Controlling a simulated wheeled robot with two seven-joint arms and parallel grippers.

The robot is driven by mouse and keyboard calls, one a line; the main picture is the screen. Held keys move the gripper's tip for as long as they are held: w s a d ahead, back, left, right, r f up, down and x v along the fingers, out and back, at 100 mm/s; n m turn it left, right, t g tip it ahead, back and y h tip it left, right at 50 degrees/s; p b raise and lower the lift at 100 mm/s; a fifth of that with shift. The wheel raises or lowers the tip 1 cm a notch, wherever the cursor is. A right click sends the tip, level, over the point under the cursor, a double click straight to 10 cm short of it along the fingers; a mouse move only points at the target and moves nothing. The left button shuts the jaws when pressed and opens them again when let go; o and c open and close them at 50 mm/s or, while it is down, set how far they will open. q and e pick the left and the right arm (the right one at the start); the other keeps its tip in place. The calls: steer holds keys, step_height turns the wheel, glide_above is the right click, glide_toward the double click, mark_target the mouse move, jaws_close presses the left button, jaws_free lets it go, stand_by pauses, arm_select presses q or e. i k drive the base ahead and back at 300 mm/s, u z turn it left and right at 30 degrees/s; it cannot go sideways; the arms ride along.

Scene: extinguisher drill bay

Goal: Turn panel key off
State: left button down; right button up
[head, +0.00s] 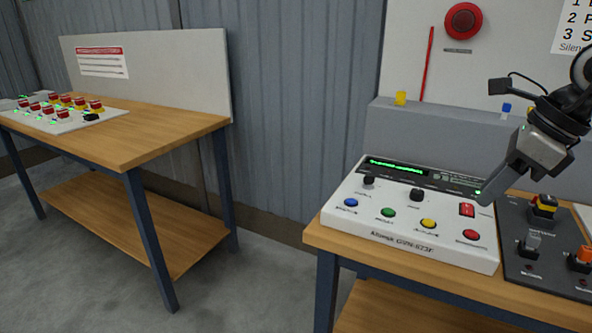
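The white alarm panel (345,217) lies on the right-hand wooden table. It has two black knobs, one at the upper left (369,180) and one near the middle (417,195); I cannot tell which, if either, is the key. A red switch (467,210) sits at its right. A green-lit display (397,166) runs along the back. My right gripper (484,197) comes in from the right, its tip over the panel's back right corner, close to the red switch. Its fingers overlap in this view, so their opening is hidden. My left gripper is out of view.
A dark control box (515,262) with several switches stands right of the panel. Blue, green, yellow and red buttons line the panel's front. A grey ledge (440,118) rises behind. Another table (150,140) at left carries a board of red buttons. Floor between the tables is clear.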

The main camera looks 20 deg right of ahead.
mark_target(368, 180)
steer(key=u, duration=2.4)
steer(key=k, duration=2.55)
steer(key=z, duration=1.05)
steer(key=i, duration=1.65)
